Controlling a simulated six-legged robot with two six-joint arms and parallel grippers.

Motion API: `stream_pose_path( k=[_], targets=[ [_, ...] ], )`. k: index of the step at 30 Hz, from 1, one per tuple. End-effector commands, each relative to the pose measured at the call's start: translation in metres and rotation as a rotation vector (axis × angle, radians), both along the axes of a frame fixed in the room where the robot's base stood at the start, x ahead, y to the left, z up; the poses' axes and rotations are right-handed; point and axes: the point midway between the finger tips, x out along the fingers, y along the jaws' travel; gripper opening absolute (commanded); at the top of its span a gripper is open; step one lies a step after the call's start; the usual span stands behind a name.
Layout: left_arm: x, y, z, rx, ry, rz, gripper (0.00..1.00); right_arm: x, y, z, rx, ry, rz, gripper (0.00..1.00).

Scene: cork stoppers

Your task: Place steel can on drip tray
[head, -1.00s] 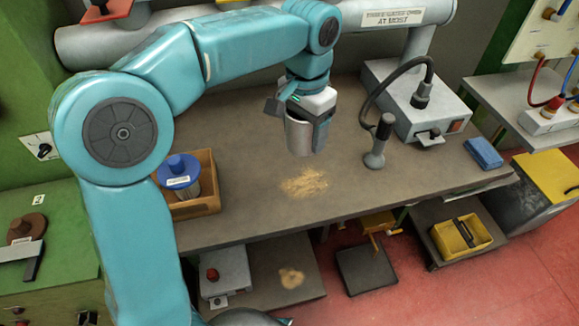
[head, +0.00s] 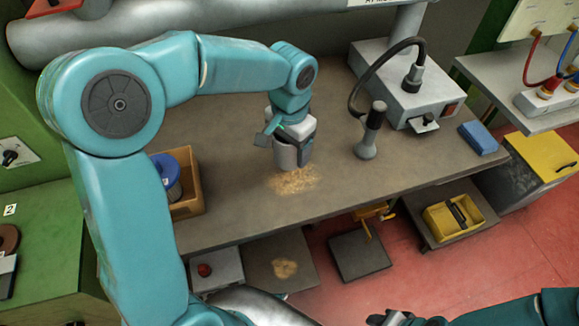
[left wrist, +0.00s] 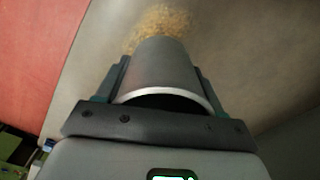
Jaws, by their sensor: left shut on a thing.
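The steel can (head: 287,157) is a grey metal cylinder. My left gripper (head: 291,148) is shut around it, over the bench near a patch of sawdust. In the left wrist view the can (left wrist: 164,70) sits between the two fingers, its round rim toward the camera. I cannot tell whether its far end touches the bench. A dark, flat square tray (head: 360,257) lies low in front of the bench, below a yellow tap; it looks like the drip tray. My right gripper (head: 400,318) is partly cut off at the bottom edge, and its jaws are unclear.
The bench (head: 230,215) holds a wooden box (head: 188,205) with a blue-topped canister at the left. A grey box with a hose (head: 395,85), a dark-handled tool (head: 370,135) and a blue block (head: 478,138) are at the right. A yellow bin (head: 455,217) stands lower right.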

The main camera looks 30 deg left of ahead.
Motion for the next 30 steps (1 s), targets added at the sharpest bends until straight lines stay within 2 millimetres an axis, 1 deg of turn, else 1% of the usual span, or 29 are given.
stream_pose_path(
  k=[1, 3, 8, 12, 15, 18, 24, 28, 29, 30],
  targets=[
    [0.0, 0.001, -0.013, 0.001, 0.005, 0.0, 0.36, 0.0, 0.0, -0.001, 0.0, 0.0, 0.0, 0.43],
    [0.0, 0.0, -0.024, 0.0, 0.003, 0.0, 0.36, 0.0, 0.0, -0.001, 0.0, 0.0, 0.0, 0.43],
    [0.002, 0.001, -0.038, 0.001, 0.001, 0.001, 0.36, 0.0, 0.0, -0.002, 0.0, 0.0, 0.0, 0.43],
    [0.003, 0.001, -0.062, 0.0, 0.004, 0.0, 0.36, 0.0, 0.0, -0.003, 0.0, 0.0, 0.0, 0.43],
    [0.004, 0.002, -0.074, 0.0, 0.002, 0.001, 0.36, 0.0, 0.0, -0.003, 0.0, 0.0, 0.0, 0.43],
    [0.005, 0.002, -0.079, 0.0, -0.001, 0.002, 0.36, 0.0, 0.0, -0.003, 0.0, 0.0, 0.0, 0.43],
    [0.005, 0.002, -0.078, 0.0, -0.001, 0.001, 0.36, 0.0, 0.0, -0.003, 0.0, 0.0, 0.0, 0.43],
    [0.004, 0.002, -0.083, 0.0, -0.001, 0.001, 0.36, 0.0, 0.0, -0.008, 0.0, 0.0, 0.0, 0.43],
    [0.004, 0.002, -0.082, 0.0, -0.001, 0.001, 0.73, 0.0, 0.0, -0.007, 0.0, 0.0, 0.0, 0.43],
    [0.004, 0.002, -0.081, 0.0, -0.001, 0.001, 0.86, 0.0, 0.0, -0.006, 0.0, 0.0, 0.0, 0.43]
  ],
)
